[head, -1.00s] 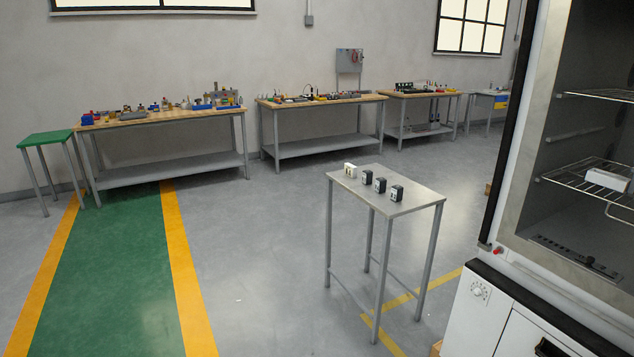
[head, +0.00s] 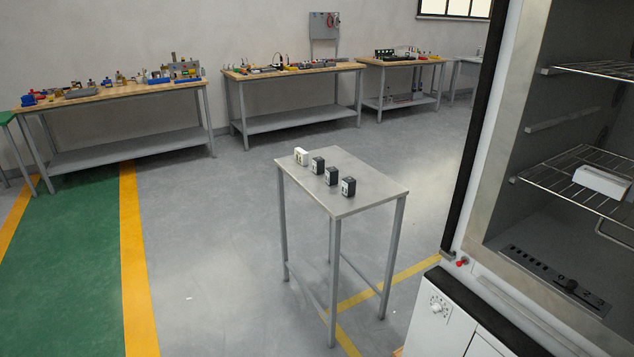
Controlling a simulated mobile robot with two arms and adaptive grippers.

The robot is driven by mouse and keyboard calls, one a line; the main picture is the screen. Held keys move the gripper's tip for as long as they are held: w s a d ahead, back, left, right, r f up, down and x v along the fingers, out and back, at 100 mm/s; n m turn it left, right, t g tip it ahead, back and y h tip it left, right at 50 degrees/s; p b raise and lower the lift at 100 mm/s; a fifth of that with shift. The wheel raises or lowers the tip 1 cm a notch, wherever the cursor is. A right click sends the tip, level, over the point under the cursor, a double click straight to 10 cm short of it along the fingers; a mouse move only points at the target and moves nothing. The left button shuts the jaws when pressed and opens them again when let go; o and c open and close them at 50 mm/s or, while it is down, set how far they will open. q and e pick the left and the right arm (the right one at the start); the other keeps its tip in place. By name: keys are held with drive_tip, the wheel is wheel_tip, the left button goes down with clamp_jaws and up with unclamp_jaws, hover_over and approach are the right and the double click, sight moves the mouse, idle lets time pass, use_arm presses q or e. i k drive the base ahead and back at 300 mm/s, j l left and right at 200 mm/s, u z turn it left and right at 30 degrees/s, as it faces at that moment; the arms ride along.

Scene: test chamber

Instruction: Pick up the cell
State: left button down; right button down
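The farthest is a white block (head: 301,156). The others are a dark block (head: 317,165), a second dark block (head: 331,175) and the nearest dark block (head: 348,187). Another white box (head: 602,182) lies on a wire rack inside the open chamber at the right. I cannot tell which of these is the cell meant. Neither of my grippers shows in the view.
The test chamber (head: 468,200) with wire racks (head: 560,178) fills the right side, close to the small table. Workbenches with tools (head: 120,95), (head: 290,70) line the back wall. The floor left of the small table is clear, with a green lane (head: 80,250).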

sight(332, 172)
drive_tip(key=i+l, duration=0.15)
drive_tip(key=l, duration=0.2)
drive_tip(key=z, duration=0.45)
drive_tip(key=i+j+z, duration=0.35)
drive_tip(key=j, duration=0.25)
drive_tip(key=i+j+z, duration=0.2)
drive_tip(key=j+z, duration=0.2)
drive_tip(key=j, duration=0.25)
